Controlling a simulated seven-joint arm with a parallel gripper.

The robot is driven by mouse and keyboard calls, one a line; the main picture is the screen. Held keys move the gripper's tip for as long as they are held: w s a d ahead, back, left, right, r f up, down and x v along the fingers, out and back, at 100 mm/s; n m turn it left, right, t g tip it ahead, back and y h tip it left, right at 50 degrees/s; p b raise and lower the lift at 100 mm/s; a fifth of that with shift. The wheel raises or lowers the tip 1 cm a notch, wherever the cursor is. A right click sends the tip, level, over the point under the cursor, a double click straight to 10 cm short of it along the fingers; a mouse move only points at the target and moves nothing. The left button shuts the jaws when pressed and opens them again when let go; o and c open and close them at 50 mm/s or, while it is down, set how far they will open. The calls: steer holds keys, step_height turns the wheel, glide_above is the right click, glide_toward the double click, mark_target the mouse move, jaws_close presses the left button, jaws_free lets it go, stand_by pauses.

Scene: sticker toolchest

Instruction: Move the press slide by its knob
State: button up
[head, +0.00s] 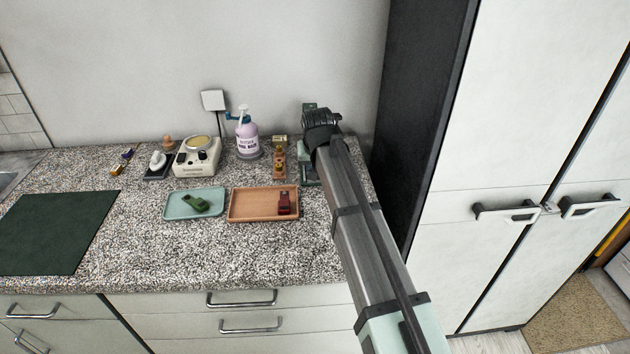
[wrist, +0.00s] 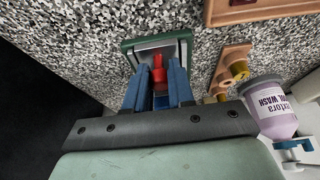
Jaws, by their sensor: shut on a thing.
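The press (wrist: 178,46) shows in the wrist view as a green frame with a pale plate. A red knob (wrist: 158,68) stands up in front of that plate. My gripper (wrist: 158,80) has its two blue fingers on either side of the knob, shut on it. The slide under the knob is mostly hidden by the fingers. In the head view the green press (head: 309,174) stands at the back right of the counter, largely covered by my arm. The fingers and the knob are hidden there.
A wooden stand with brass pieces (head: 279,170) and a lilac soap bottle (head: 248,143) stand just left of the press. A wooden tray (head: 234,206) and a teal tray (head: 176,209) lie in front. A dark tall cabinet (head: 415,100) closes off the right side.

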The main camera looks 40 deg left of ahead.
steer(key=shift+w+a, duration=1.3)
steer(key=shift+a, duration=0.05)
steer(key=o, duration=0.7)
steer(key=shift+r, duration=0.15)
steer(key=shift+r, duration=2.9)
steer(key=shift+d, duration=0.1)
